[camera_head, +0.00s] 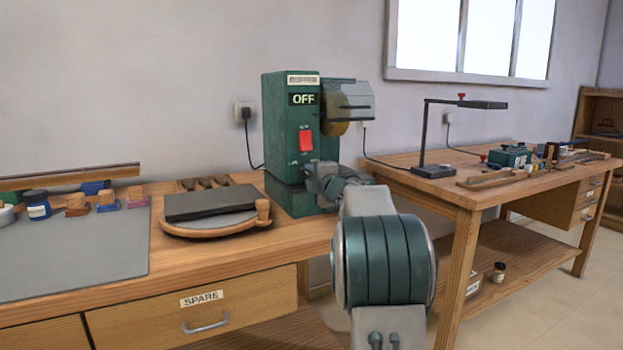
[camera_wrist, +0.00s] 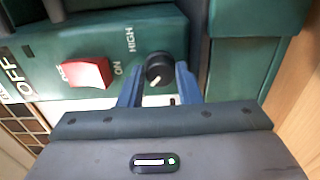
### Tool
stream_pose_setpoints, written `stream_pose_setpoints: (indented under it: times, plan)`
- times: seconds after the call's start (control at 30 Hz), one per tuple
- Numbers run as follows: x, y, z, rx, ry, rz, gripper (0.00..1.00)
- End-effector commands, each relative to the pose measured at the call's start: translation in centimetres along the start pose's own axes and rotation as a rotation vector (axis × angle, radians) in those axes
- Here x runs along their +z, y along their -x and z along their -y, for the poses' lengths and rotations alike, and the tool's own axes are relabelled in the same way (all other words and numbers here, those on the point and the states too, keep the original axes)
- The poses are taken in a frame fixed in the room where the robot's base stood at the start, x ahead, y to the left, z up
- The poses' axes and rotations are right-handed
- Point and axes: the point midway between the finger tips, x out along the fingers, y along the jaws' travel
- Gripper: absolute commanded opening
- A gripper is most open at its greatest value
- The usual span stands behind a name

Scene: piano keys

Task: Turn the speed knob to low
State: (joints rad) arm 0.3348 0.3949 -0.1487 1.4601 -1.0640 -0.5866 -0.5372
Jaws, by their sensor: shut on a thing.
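The speed knob (camera_wrist: 158,68) is a small round black dial with a white pointer mark on the front of the green machine (camera_head: 284,116). In the wrist view the mark points down and slightly left, away from the HIGH label. No LOW label can be read. My gripper (camera_wrist: 159,75) has its two blue fingers on either side of the knob and is shut on it. In the head view my gripper (camera_head: 323,180) is at the machine's lower front and hides the knob. The red switch (camera_head: 305,140) sits above it, and the display (camera_head: 303,99) reads OFF.
The red switch also shows close to my left finger in the wrist view (camera_wrist: 86,73). A board with a dark slab (camera_head: 211,205) lies left of the machine on the wooden bench (camera_head: 225,255). A second bench (camera_head: 440,188) with a lamp stands to the right.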

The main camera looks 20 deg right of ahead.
Motion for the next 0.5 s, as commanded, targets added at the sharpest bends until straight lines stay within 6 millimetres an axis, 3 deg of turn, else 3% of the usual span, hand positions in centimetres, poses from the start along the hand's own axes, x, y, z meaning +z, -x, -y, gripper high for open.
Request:
stream_pose_setpoints:
  times: [0.3, 0.33, 0.4, 0.5]
  plan:
    - [-0.03, -0.01, 0.10, -0.002, 0.003, -0.001, 0.08]
    - [-0.03, -0.01, 0.10, -0.002, 0.002, -0.001, 0.33]
    - [-0.03, -0.01, 0.10, -0.002, 0.002, -0.001, 0.52]
    - [-0.02, -0.01, 0.10, -0.002, 0.002, -0.001, 0.52]
